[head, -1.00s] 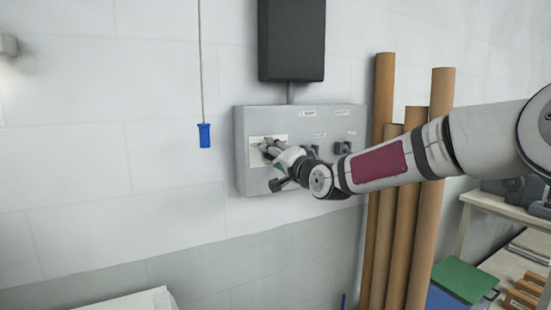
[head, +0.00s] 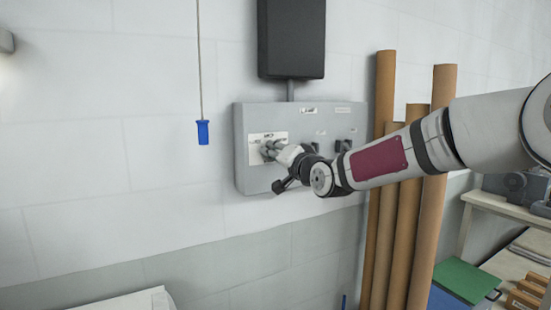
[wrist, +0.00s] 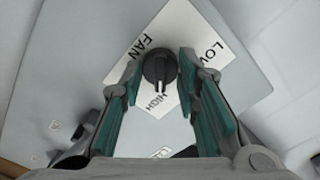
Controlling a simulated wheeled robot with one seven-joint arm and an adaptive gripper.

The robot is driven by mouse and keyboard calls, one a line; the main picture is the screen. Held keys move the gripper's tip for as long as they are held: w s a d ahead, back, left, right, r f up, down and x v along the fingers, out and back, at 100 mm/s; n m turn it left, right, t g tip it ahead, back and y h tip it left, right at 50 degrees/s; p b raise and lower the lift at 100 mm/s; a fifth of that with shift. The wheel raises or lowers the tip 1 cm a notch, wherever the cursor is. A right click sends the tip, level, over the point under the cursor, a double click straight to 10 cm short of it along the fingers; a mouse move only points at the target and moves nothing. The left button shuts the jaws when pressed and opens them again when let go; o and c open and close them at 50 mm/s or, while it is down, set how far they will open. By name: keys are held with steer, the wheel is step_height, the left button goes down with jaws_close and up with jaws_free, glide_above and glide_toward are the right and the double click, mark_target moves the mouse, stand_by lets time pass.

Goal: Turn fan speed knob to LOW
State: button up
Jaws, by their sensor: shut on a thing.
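The fan speed knob (wrist: 160,68) is a small dark dial on a white label plate (wrist: 190,35) marked FAN, LOW and HIGH. In the wrist view LOW is at the upper right and HIGH is below the knob. A light mark on the knob seems to face the HIGH side, but it is small. My gripper (wrist: 161,62) has its teal-padded fingers on both sides of the knob, shut on it. In the head view my gripper (head: 268,150) reaches the left part of the grey control panel (head: 250,182) and hides the knob.
Two more dark knobs, one partly behind my wrist and one at the right (head: 343,146), sit on the panel. A blue pendant (head: 203,132) hangs on a cord at the left. Tall brown tubes (head: 380,90) stand close at the right, behind my arm.

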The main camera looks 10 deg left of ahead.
steer(key=n+b, duration=1.3)
steer(key=n, duration=0.8)
steer(key=shift+f+b, duration=0.1)
steer(key=shift+b, duration=0.2)
steer(key=shift+n, duration=0.4)
steer(key=o, duration=1.2)
